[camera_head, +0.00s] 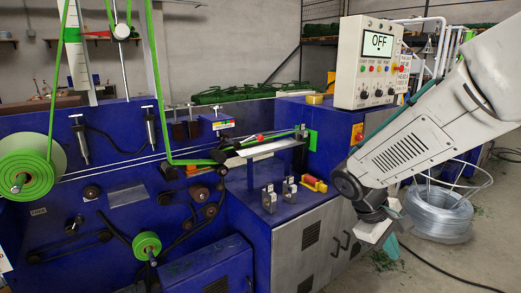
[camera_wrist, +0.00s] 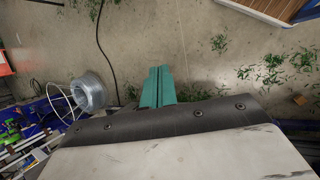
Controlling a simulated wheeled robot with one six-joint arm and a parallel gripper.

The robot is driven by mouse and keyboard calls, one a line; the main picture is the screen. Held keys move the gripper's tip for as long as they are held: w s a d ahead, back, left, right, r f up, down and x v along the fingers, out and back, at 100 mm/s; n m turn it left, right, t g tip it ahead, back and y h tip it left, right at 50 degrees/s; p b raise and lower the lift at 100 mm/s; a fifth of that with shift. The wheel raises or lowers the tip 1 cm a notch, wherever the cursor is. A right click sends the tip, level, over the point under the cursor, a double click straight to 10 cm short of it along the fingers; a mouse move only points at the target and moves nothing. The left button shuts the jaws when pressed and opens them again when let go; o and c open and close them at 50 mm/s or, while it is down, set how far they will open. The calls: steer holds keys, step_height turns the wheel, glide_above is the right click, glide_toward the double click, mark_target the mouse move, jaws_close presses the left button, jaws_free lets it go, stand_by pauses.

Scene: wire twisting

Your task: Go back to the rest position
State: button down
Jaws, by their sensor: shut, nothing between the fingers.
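My gripper (camera_head: 391,246) hangs at the lower right in the head view, in front of the machine's right end, pointing down. Its teal fingers show in the wrist view (camera_wrist: 157,86), pressed together with nothing between them. The blue wire-twisting machine (camera_head: 255,232) fills the left and middle of the head view. Its control box (camera_head: 363,62) stands at the top right, and the display reads OFF. My gripper is apart from both.
A coil of clear tubing or wire (camera_head: 440,212) lies on the floor right of my gripper; it also shows in the wrist view (camera_wrist: 89,92). A black cable and green scraps (camera_wrist: 219,43) lie on the concrete floor. A wooden-topped pallet or bench edge (camera_wrist: 268,10) is at the upper right.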

steer(key=s+a+r+m+t+y, duration=0.1)
steer(key=s+r+m+y, duration=0.2)
steer(key=s, duration=0.7)
steer(key=s+a+r+m+t+y, duration=0.1)
steer(key=s+a+r+m+y, duration=0.1)
steer(key=s+r, duration=0.4)
steer(key=s+m+y, duration=0.1)
steer(key=s, duration=0.3)
steer(key=shift+s+r, duration=0.25)
steer(key=shift+r, duration=0.05)
